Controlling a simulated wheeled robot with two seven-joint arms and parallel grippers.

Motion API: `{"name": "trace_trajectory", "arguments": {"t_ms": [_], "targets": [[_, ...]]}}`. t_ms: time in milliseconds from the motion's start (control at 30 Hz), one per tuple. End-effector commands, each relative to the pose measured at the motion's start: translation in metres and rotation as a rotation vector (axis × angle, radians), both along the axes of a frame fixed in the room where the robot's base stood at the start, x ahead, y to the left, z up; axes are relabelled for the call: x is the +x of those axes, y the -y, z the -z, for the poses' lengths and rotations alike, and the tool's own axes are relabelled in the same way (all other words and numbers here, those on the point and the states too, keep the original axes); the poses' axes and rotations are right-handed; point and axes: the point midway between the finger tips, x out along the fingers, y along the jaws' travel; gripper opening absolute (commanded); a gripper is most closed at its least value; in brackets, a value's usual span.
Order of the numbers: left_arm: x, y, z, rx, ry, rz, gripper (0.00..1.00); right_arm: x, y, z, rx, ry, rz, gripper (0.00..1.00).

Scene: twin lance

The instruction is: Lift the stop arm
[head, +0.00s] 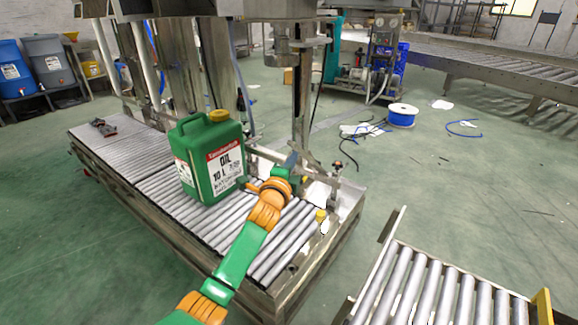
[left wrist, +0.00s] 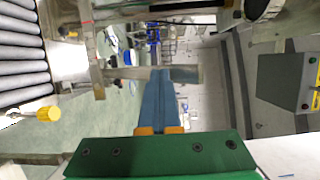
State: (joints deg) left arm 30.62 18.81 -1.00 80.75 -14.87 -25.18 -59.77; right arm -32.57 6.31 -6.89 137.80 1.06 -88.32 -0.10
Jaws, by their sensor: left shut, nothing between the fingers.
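My left gripper (head: 294,162) is at the right end of the roller conveyor, beside the metal post and bracket. Its blue fingers are together and empty, as the left wrist view (left wrist: 160,82) shows. A metal bar (left wrist: 188,74) crosses at the fingertips there; I cannot tell whether they touch it. This bar looks like part of the stop arm, but the head view does not show the arm clearly behind my gripper. A green oil canister (head: 212,155) with a yellow cap stands upright on the rollers, left of my gripper. My right gripper is not in view.
The roller conveyor (head: 150,172) runs from the left to the metal post (head: 301,100). A yellow knob (head: 320,215) sits on its near right end. A second roller conveyor (head: 440,292) stands lower right, across a floor gap. A grey control box (left wrist: 287,82) shows in the wrist view.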

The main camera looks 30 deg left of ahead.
Motion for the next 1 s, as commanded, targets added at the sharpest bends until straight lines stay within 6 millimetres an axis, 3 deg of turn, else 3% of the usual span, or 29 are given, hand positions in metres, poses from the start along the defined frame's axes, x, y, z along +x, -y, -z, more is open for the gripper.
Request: {"name": "trace_trajectory", "arguments": {"t_ms": [233, 567, 1000], "targets": [[0.017, 0.001, -0.022, 0.000, 0.002, 0.000, 0.00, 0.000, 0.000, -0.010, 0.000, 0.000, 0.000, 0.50], [0.019, 0.001, -0.023, -0.001, 0.001, 0.000, 0.00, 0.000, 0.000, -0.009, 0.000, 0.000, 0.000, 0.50], [0.059, 0.005, -0.053, 0.000, 0.002, 0.001, 0.00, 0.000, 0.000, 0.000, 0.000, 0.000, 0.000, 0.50]]}}
